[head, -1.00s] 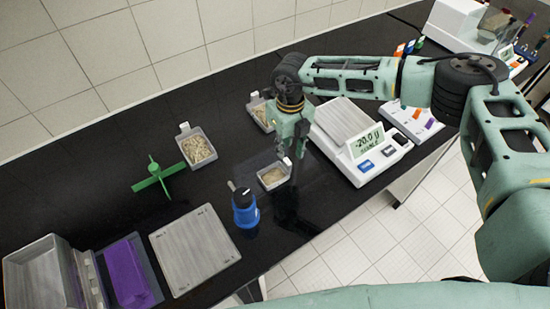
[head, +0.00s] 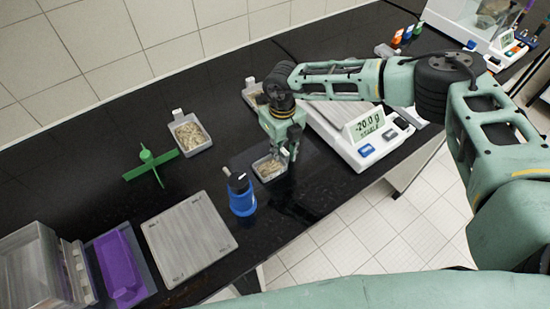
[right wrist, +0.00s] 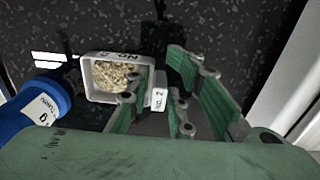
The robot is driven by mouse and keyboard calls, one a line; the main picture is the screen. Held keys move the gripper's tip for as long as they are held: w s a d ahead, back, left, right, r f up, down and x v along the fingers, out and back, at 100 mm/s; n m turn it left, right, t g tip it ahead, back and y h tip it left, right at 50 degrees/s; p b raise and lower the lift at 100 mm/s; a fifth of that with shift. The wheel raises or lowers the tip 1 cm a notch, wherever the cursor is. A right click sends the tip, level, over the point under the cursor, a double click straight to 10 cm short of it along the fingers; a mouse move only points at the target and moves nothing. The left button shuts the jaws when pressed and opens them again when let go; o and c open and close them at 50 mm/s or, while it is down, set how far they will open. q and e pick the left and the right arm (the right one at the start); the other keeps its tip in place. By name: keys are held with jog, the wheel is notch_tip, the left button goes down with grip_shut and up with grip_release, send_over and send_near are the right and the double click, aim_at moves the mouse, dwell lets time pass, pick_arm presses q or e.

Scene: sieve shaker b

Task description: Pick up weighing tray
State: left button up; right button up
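A small white weighing tray (head: 262,172) of pale grains stands on the black bench, just left of the white scale. In the right wrist view the same tray (right wrist: 91,84) shows with a "NO. 2" label and an upright tab (right wrist: 159,100) on its right side. My right gripper (head: 287,142) is at the tray's right side, low over the bench. In the right wrist view its green-padded fingers (right wrist: 168,92) are spread, with the tab among them. No firm grip shows. Contact with the tab cannot be told. My left gripper is out of view.
A blue bottle (head: 242,200) stands close left of the tray. The white scale (head: 366,158) reads -20.0 g. Other grain trays (head: 190,134) stand farther back. A green cross-shaped piece (head: 150,167), a grey plate (head: 188,240) and a purple tray (head: 121,272) lie left.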

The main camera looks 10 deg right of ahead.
jog(key=shift+s+d+r, duration=0.1)
jog(key=shift+d+r, duration=0.05)
jog(key=shift+d, duration=0.05)
grip_shut()
